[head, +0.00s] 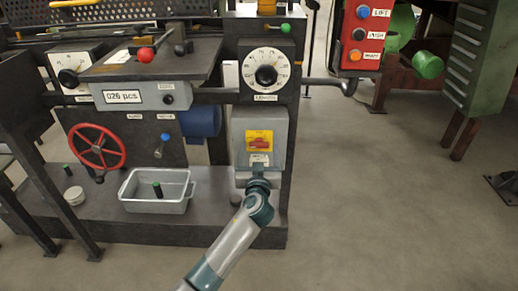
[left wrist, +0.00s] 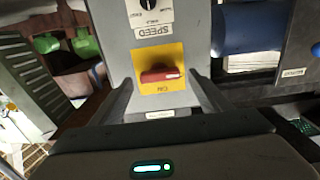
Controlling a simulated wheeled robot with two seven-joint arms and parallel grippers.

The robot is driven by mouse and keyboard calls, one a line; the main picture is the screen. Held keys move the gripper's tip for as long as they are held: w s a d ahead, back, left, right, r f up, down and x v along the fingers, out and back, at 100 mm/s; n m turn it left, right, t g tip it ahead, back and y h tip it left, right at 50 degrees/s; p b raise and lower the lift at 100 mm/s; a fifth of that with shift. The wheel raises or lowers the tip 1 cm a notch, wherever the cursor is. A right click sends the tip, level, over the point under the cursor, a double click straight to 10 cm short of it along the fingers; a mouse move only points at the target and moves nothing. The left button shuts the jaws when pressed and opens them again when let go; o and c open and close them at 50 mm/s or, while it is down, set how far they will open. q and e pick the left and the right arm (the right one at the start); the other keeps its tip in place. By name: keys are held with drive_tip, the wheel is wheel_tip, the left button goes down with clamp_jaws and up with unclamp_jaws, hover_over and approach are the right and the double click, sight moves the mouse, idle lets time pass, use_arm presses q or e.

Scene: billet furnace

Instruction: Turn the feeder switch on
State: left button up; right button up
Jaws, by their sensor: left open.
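The feeder switch is a red rotary handle (head: 260,143) on a yellow plate, on the front of a grey box. In the left wrist view the red handle (left wrist: 160,74) lies about level across its yellow plate (left wrist: 165,52), with small lettering below it that seems to read ON. My left gripper (head: 258,164) is in front of the lower part of the box, just below the switch. In the left wrist view its two fingers (left wrist: 165,92) stand open on either side of the switch plate, with nothing held between them. My right gripper is not in view.
A dial (head: 266,75) sits above the switch box. A red handwheel (head: 97,147), a grey tray (head: 155,205) and a blue cylinder (head: 201,122) are to the left. A red button panel (head: 364,37) hangs at upper right.

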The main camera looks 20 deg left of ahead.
use_arm(q)
drive_tip(key=shift+x, duration=0.8)
drive_tip(key=c, duration=1.1)
drive_tip(key=shift+o, duration=0.2)
